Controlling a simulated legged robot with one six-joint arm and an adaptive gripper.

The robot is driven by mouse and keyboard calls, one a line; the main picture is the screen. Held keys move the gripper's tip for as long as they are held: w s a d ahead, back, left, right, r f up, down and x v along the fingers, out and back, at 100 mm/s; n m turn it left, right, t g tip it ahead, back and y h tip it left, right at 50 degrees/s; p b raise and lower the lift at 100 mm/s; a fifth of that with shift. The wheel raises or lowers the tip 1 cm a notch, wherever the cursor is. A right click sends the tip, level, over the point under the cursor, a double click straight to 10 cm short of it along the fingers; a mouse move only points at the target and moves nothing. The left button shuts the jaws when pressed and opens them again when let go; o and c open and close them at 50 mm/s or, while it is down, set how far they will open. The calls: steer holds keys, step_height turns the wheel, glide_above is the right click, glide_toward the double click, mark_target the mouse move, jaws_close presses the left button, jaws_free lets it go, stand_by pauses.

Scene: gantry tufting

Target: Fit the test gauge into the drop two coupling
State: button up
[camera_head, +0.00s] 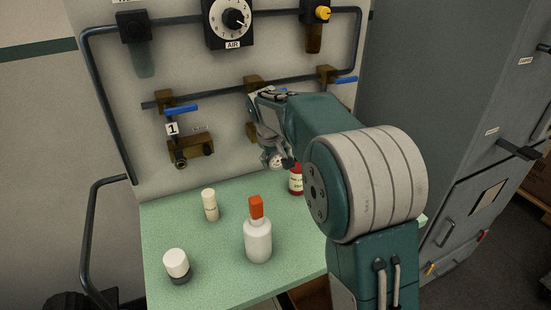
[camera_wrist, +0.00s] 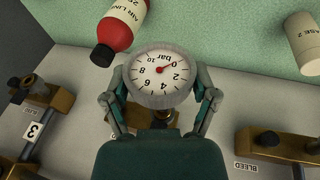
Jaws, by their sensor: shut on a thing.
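The test gauge has a round white dial marked "bar", a red needle and a grey rim. In the wrist view the gauge (camera_wrist: 160,78) sits between the two fingers of my gripper (camera_wrist: 162,95), which is shut on it. A bit of brass shows just below the dial; I cannot tell whether it is the gauge's stem or the coupling. In the head view my gripper (camera_head: 272,150) holds the gauge (camera_head: 276,161) close to the panel, in front of the middle drop. The drop two brass block (camera_head: 251,131) is mostly hidden behind my gripper, so contact with the coupling cannot be seen.
Drop one (camera_head: 190,145) is on the left, and drop three's brass valve (camera_head: 326,74) on the right. On the green bench (camera_head: 230,275) stand a red bottle (camera_head: 296,181) below my gripper, a cream bottle (camera_head: 210,205), an orange-capped bottle (camera_head: 257,240) and a white jar (camera_head: 176,263).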

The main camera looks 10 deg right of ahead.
steer(key=shift+w+a, duration=0.15)
steer(key=shift+w, duration=0.5)
steer(key=shift+w+a, duration=0.15)
steer(key=shift+w, duration=0.45)
stand_by(3.5)
steer(key=o, duration=1.1)
steer(key=shift+o, duration=0.2)
steer(key=v, duration=1.2)
steer(key=shift+w, duration=0.1)
steer(key=s+d+r+m+t+y, duration=0.1)
steer(key=s+d+r, duration=0.1)
steer(key=s, duration=1.6)
steer(key=s+f+m, duration=0.1)
steer(key=s+f, duration=0.3)
steer(key=s, duration=0.4)
steer(key=s+f+t+y, duration=0.1)
steer(key=s+f, duration=0.4)
steer(key=s, duration=0.3)
steer(key=shift+d+f+m, duration=0.2)
steer(key=shift+d+m, duration=0.2)
steer(key=shift+d, duration=0.1)
